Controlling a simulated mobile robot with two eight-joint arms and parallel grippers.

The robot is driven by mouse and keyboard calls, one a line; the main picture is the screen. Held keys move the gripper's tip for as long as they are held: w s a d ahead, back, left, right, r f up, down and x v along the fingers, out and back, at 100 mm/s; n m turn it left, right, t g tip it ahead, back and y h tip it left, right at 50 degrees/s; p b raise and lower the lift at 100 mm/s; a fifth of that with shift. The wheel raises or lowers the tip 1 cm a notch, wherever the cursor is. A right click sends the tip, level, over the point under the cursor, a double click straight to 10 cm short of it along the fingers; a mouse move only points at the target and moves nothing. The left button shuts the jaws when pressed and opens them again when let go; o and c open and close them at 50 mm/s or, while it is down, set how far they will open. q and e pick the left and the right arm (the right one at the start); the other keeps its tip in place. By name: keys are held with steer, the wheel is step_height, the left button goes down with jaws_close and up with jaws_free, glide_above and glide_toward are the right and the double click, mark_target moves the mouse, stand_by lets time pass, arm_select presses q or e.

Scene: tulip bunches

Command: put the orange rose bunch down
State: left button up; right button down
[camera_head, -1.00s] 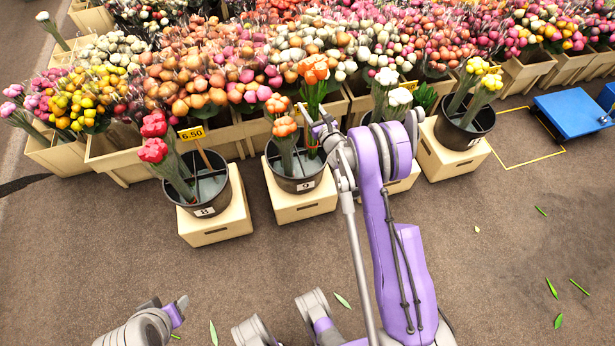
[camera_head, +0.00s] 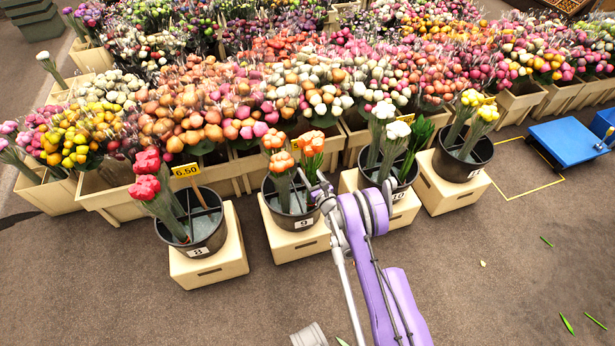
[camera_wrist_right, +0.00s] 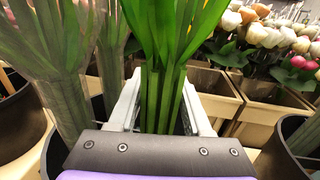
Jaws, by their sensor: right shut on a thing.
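The orange rose bunch (camera_head: 311,143) has orange-red heads and long green leaves. It stands upright over the right part of the black bucket labelled 9 (camera_head: 290,222). My right gripper (camera_head: 318,188) is shut on its green stems, at the bucket's right rim. The stems (camera_wrist_right: 163,90) show between the two fingers (camera_wrist_right: 160,108) in the right wrist view. The stem ends are hidden, so I cannot tell whether they touch the bucket's bottom. Sleeved paler orange bunches (camera_head: 278,155) stand in the same bucket, left of the held one. My left gripper is out of view.
Bucket 8 (camera_head: 200,240) with red-pink bunches and a 6.50 sign (camera_head: 185,170) stands left. Bucket 10 (camera_head: 399,185) with white bunches and a bucket of yellow bunches (camera_head: 470,165) stand right. Wooden crates of flowers fill the back. The floor in front is mostly clear.

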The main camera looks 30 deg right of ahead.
step_height(320, 180, down, 2)
steer(key=shift+f, duration=0.25)
steer(key=shift+f+b, duration=0.15)
steer(key=shift+b, duration=0.15)
steer(key=shift+c, duration=1.7)
jaws_free()
